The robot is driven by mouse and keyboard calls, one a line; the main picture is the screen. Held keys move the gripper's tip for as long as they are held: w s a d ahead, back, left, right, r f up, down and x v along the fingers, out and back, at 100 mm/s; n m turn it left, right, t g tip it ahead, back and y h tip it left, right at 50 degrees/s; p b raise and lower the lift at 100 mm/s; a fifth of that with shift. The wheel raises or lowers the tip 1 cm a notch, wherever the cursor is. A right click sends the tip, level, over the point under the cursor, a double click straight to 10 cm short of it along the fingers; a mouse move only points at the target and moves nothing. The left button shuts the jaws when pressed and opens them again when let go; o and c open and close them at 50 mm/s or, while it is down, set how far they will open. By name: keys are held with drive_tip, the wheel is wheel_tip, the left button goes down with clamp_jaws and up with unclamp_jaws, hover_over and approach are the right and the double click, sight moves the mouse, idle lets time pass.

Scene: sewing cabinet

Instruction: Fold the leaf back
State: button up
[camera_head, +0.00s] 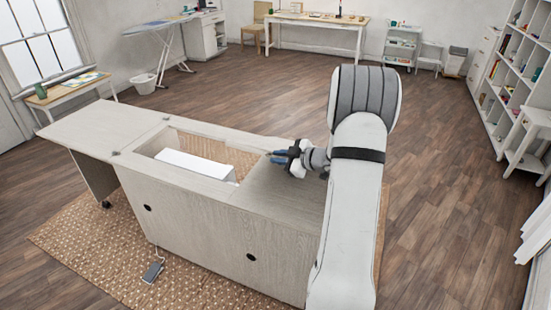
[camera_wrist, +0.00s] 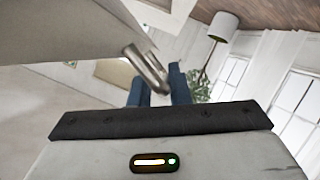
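The pale wood sewing cabinet (camera_head: 190,215) stands on a rug. Its leaf (camera_head: 100,126) lies flat, extended to the left of the cabinet top, with small dark hinges at the seam. My gripper (camera_head: 272,156) is over the right part of the cabinet, by the right end of the top opening, far from the leaf's outer edge. In the wrist view its two blue fingers (camera_wrist: 161,88) stand apart. A shiny metal piece (camera_wrist: 147,68) shows near and partly between them, below a pale panel (camera_wrist: 75,30); I cannot tell whether they touch it.
A white block-like part (camera_head: 196,164) sits in the cabinet opening. A pedal (camera_head: 152,271) with a cord lies on the rug (camera_head: 90,245) in front. A small table (camera_head: 70,93) stands behind the leaf by the window. Open wooden floor lies behind and right.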

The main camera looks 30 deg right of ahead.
drive_tip(key=o, duration=0.3)
drive_tip(key=shift+r, duration=0.1)
drive_tip(key=shift+o, duration=0.2)
drive_tip(key=b+v, duration=0.1)
drive_tip(key=v, duration=0.7)
